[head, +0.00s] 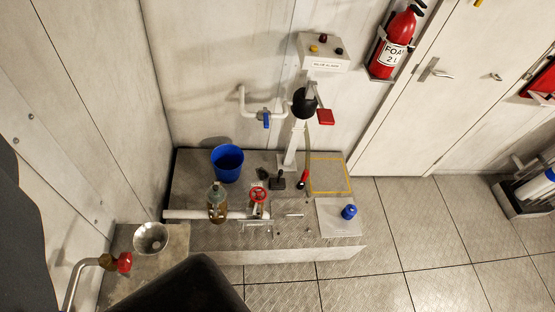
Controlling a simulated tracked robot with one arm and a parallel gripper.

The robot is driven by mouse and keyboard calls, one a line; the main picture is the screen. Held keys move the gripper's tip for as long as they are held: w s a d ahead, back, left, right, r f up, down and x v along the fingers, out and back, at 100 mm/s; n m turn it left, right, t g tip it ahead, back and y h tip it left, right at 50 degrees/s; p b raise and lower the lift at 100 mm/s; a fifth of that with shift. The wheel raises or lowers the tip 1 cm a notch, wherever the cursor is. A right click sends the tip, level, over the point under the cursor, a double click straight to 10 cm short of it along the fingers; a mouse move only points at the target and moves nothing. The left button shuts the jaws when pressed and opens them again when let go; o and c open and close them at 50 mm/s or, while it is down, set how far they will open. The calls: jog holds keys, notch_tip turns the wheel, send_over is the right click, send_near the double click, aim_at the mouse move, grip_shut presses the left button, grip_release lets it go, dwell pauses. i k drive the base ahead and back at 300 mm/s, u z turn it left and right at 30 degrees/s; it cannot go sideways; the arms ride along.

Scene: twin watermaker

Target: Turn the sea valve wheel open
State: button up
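A small red handwheel (258,194) sits on top of a valve on the white horizontal pipe (185,214), which runs along a low grey platform. A second red knob or wheel (123,262) is on a brass fitting at the end of a bent grey pipe at the lower left. No label shows which one is the sea valve wheel, and I cannot tell how far either is turned. Dark parts of my own body cover the bottom middle and left edge. My gripper's fingertips are not in view, and nothing of mine visibly touches either wheel.
On the platform (200,178) stand a blue bucket (227,165), a brown-and-grey bottle-like part (217,203) and a white post with a control box (323,54). A metal funnel or bowl (151,238) is left. A fire extinguisher (396,42) hangs upper right. Tiled floor (430,240) is clear.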

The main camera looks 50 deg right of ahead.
aim_at(258, 194)
jog(key=u, duration=0.05)
jog(key=k, duration=1.4)
jog(key=z, duration=0.75)
jog(key=i, duration=1)
jog(key=u, duration=0.05)
